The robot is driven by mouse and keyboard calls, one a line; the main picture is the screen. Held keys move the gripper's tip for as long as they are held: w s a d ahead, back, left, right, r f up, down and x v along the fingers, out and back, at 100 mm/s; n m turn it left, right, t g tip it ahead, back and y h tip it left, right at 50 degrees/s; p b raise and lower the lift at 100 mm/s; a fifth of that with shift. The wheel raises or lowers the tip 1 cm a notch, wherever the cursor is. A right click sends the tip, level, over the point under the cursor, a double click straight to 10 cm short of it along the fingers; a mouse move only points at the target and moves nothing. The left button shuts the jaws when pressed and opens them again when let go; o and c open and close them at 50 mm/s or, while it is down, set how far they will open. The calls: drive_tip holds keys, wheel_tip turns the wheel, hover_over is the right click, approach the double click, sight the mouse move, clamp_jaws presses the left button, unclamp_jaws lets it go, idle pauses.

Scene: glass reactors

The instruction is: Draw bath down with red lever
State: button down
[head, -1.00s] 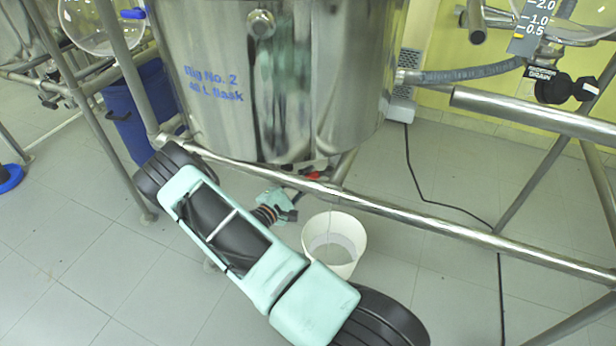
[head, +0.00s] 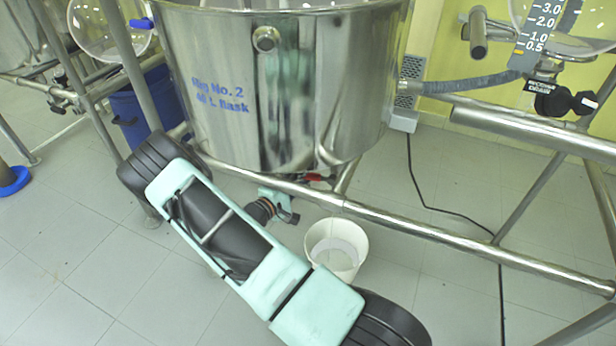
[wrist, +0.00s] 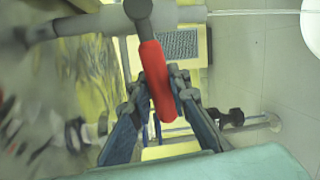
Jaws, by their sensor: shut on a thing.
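The steel bath (head: 270,105), marked Rig No. 2, hangs in the pipe frame in the head view. Its red lever (head: 316,177) shows as a small red piece under the bath. In the wrist view the red lever (wrist: 152,75) reaches from a grey valve and pipe (wrist: 180,17) down between my fingers. My gripper (wrist: 162,85) has a finger on each side of it and is shut on it. In the head view my gripper (head: 285,210) is under the bath, partly hidden by the frame rail. A thin pale line, seemingly liquid, runs from the pipe end towards a white bucket (wrist: 312,28).
The white bucket (head: 337,235) stands on the floor right of my gripper, with pale contents. A steel rail (head: 400,222) crosses in front of the bath. A blue bin (head: 140,115) stands behind at left. A black cable (head: 425,195) lies on the floor.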

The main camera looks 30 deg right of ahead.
drive_tip(key=shift+r, duration=0.2)
idle(0.4)
drive_tip(key=c, duration=1.8)
unclamp_jaws()
drive_tip(key=shift+a, duration=0.15)
drive_tip(key=v, duration=1.2)
drive_tip(key=shift+r, duration=0.1)
drive_tip(key=shift+c, duration=0.2)
